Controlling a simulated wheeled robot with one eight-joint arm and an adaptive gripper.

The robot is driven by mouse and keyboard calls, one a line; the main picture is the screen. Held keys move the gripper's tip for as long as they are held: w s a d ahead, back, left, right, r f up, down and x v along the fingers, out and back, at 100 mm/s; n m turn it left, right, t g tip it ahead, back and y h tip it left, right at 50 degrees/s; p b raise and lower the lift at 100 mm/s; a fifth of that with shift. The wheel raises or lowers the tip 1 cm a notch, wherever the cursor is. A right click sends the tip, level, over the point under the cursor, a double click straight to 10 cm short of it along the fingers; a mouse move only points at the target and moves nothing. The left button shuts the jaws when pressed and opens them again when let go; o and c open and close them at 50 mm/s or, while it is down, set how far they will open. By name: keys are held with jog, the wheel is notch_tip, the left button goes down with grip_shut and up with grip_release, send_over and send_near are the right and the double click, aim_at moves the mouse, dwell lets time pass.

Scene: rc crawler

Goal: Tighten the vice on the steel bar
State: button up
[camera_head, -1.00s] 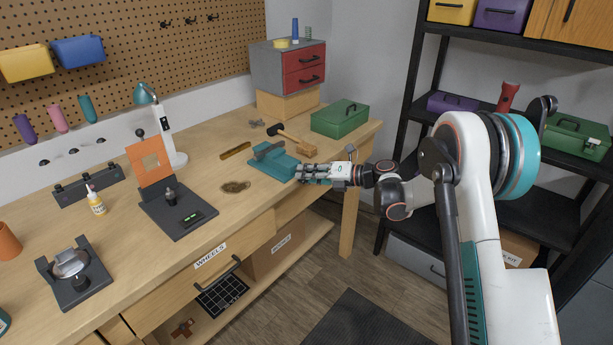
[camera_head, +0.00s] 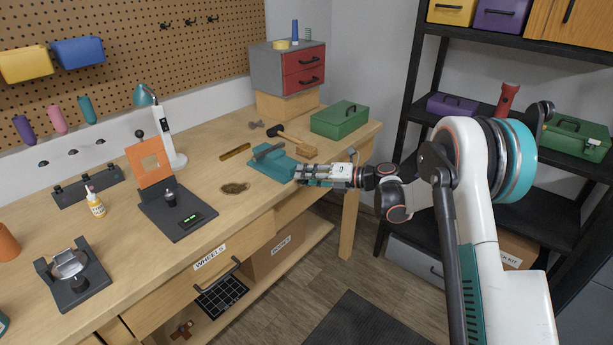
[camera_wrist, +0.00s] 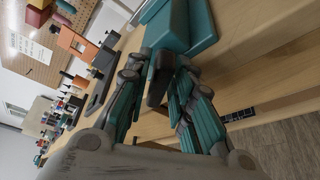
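The teal vice (camera_head: 270,166) stands at the front edge of the workbench. The grey steel bar (camera_head: 268,151) lies across its top, between the jaws as far as I can see. My gripper (camera_head: 299,173) is level at the vice's right end, over the bench edge. In the wrist view the vice body (camera_wrist: 185,25) is just beyond my gripper (camera_wrist: 162,62). The fingers converge on the dark vice handle (camera_wrist: 158,85) and appear shut on it, one on each side. The exact contact at the fingertips is partly hidden.
A mallet (camera_head: 294,143) and a green toolbox (camera_head: 340,119) lie behind the vice. A dark stain (camera_head: 234,188) marks the bench to its left. A stand with an orange plate (camera_head: 149,162) is further left. A black shelf rack (camera_head: 412,110) stands to the right.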

jog(key=v, duration=1.2)
jog(key=s+d+r+n+h, duration=0.1)
jog(key=s+r+n+h, duration=0.35)
jog(key=s+n, duration=0.4)
jog(key=s+d+r+n+h, duration=0.1)
jog(key=s+r+n+h, duration=0.2)
jog(key=s+r+n, duration=0.5)
jog(key=s+d+f+n+t+h, duration=0.1)
jog(key=s+d+f+n+h, duration=0.1)
jog(key=s+d+n, duration=0.3)
jog(key=s+d+f+n+t+h, duration=0.1)
jog(key=s+d+n+h, duration=0.4)
jog(key=s+n, duration=0.7)
jog(key=s+f, duration=0.1)
jog(key=s, duration=0.6)
jog(key=shift+n, duration=0.35)
